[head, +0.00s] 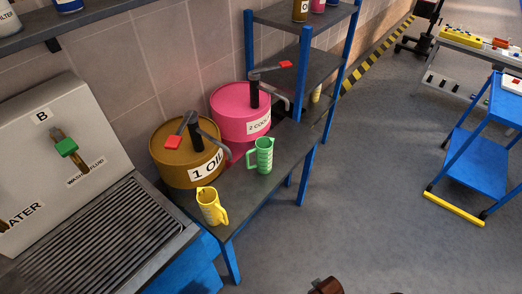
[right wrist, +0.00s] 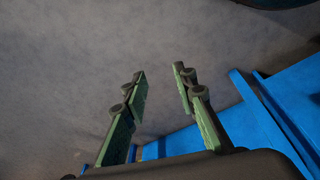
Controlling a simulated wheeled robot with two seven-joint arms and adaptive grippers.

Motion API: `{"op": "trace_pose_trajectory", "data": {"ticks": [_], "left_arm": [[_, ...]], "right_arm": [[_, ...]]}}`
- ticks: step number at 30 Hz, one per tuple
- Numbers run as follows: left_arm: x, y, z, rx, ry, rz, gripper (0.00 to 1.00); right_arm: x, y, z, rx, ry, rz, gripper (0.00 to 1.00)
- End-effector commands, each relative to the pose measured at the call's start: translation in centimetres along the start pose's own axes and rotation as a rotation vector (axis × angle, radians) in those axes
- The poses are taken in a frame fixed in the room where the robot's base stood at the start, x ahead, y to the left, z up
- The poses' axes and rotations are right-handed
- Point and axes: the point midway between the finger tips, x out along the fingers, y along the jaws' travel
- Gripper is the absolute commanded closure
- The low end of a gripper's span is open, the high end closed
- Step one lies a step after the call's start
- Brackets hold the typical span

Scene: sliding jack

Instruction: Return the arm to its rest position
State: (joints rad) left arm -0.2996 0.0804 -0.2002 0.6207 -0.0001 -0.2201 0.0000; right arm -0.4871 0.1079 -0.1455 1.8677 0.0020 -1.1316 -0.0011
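My right gripper (right wrist: 160,85) shows in the right wrist view with its two green-padded fingers apart and nothing between them. Grey floor lies beyond the fingertips. In the head view only a small brown and dark part, probably of my right arm, shows at the bottom edge; the right fingers are out of that picture. My left gripper is not in view. A yellow jug (head: 211,206) stands upright on the front of the grey bench top, and a green jug (head: 262,156) stands farther back on it. No gripper is seen touching either jug.
A brown drum (head: 178,165) marked 1 and a pink drum (head: 232,115) marked 2, both with pumps, stand by the wall. A washer-fluid panel (head: 95,135) and grated tray (head: 110,240) are at left. A blue cart (head: 476,160) is at right. The floor between is clear.

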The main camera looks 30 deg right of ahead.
Motion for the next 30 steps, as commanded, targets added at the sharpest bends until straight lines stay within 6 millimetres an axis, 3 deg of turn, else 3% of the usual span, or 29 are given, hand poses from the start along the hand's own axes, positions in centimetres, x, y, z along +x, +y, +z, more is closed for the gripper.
{"op": "trace_pose_trajectory", "data": {"ticks": [3,6,12,18,21,23,30], "left_arm": [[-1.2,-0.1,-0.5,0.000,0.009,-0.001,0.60],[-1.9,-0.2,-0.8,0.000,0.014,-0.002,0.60],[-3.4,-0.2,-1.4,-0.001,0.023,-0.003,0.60],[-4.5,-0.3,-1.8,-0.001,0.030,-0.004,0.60],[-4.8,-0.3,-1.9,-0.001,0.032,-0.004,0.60],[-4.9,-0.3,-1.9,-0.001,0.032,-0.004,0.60],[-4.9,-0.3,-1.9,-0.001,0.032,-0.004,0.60]], "right_arm": [[4.9,-0.8,3.0,-0.012,-0.026,-0.010,0.74],[8.6,-1.4,6.1,-0.023,-0.042,-0.017,0.74],[13.8,-2.3,13.6,-0.046,-0.077,-0.029,0.74],[16.1,-2.7,20.9,-0.067,-0.104,-0.038,0.74],[16.3,-2.7,23.3,-0.074,-0.111,-0.040,0.74],[16.4,-2.7,24.1,-0.077,-0.114,-0.041,0.74],[16.4,-2.7,24.1,-0.077,-0.114,-0.041,0.74]]}}
